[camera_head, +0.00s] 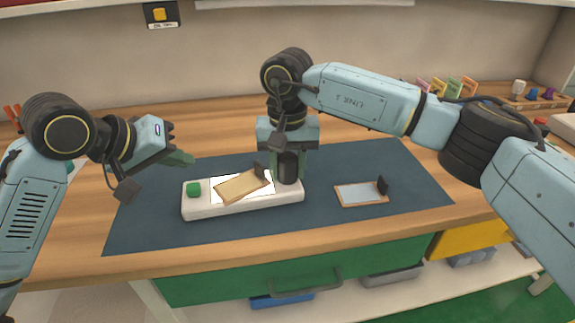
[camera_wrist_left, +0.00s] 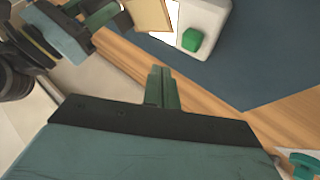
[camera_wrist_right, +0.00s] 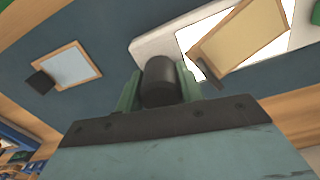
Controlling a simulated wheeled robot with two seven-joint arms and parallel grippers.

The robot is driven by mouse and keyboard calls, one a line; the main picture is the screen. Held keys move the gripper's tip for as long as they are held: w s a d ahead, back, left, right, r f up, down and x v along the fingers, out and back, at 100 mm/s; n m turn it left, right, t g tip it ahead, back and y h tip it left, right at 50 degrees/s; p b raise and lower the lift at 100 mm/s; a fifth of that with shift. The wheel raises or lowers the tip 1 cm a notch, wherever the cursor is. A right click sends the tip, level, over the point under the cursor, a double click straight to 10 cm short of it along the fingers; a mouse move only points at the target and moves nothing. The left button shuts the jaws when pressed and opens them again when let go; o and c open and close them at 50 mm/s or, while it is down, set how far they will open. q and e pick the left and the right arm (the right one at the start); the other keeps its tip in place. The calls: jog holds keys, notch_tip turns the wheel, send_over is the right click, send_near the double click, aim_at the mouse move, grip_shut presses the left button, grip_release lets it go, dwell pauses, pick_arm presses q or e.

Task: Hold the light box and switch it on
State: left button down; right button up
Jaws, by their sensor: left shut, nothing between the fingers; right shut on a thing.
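The white light box (camera_head: 245,208) lies on the dark blue mat, with a green button (camera_head: 194,189) at its left end and a bright white panel (camera_head: 210,188) on top. A wooden-framed tan plate (camera_head: 238,187) with a dark tab lies askew over the panel. My right gripper (camera_head: 288,158) is shut on a black upright cylinder (camera_wrist_right: 160,82) at the box's right end. My left gripper (camera_head: 184,158) is shut and empty in the air, above and left of the green button. The button also shows in the left wrist view (camera_wrist_left: 192,39), apart from the fingertips.
A second wooden frame (camera_head: 360,194) with a pale pane and dark tab lies on the mat (camera_head: 415,185) to the right. Coloured cards (camera_head: 453,88) and a peg rack (camera_head: 530,100) stand at the back right. The mat's left part is clear.

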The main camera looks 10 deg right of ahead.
pick_arm(q)
jog(key=shift+r, duration=1)
pick_arm(e)
jog(key=o, duration=1.4)
jog(key=shift+c, duration=0.2)
